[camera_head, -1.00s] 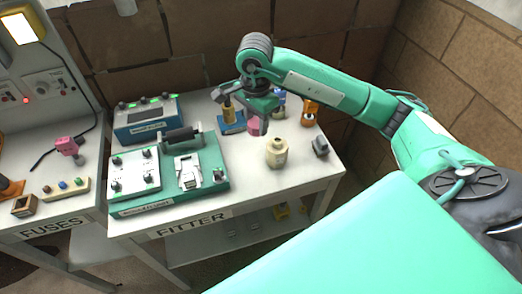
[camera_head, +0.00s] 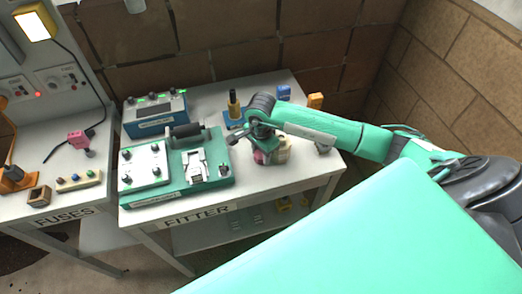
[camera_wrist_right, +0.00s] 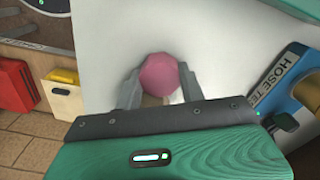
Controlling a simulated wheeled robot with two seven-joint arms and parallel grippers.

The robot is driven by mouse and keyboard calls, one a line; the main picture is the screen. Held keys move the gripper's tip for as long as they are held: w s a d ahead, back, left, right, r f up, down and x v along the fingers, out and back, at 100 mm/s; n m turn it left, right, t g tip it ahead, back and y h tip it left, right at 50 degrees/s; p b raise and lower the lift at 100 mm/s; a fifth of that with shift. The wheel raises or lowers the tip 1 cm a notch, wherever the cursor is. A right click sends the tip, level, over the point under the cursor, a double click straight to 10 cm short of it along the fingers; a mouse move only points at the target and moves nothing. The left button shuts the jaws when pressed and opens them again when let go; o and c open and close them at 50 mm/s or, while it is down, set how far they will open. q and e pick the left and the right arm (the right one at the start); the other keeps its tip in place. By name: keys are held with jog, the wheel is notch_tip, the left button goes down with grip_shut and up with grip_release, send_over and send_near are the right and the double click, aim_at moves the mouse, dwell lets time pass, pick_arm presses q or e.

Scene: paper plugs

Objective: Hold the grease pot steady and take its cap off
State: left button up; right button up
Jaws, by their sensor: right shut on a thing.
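The cream grease pot (camera_head: 284,150) stands upright on the fitter table, partly hidden by my right arm. A little cream surface shows behind the cap there. In the head view my right gripper (camera_head: 262,146) is low over the table; its fingertips are mostly hidden. My left gripper is not in view.
A green test panel (camera_head: 218,182) stands left of the pot. A blue box (camera_head: 156,120) and a blue stand (camera_head: 235,118) are behind. The table front (camera_head: 270,185) is clear.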

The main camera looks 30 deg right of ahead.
aim_at(261, 154)
jog(key=shift+f+b, duration=0.3)
jog(key=shift+b, duration=0.05)
jog(key=o, duration=1.1)
jog(key=shift+r, duration=0.1)
jog(key=shift+r, duration=0.1)
jog(key=shift+r+p, duration=0.15)
jog(key=shift+p, duration=0.25)
jog(key=shift+w+r+b, duration=0.1)
jog(key=shift+r+b, duration=0.2)
notch_tip(261, 154, up, 11)
jog(key=b, duration=0.3)
jog(key=shift+r, duration=0.2)
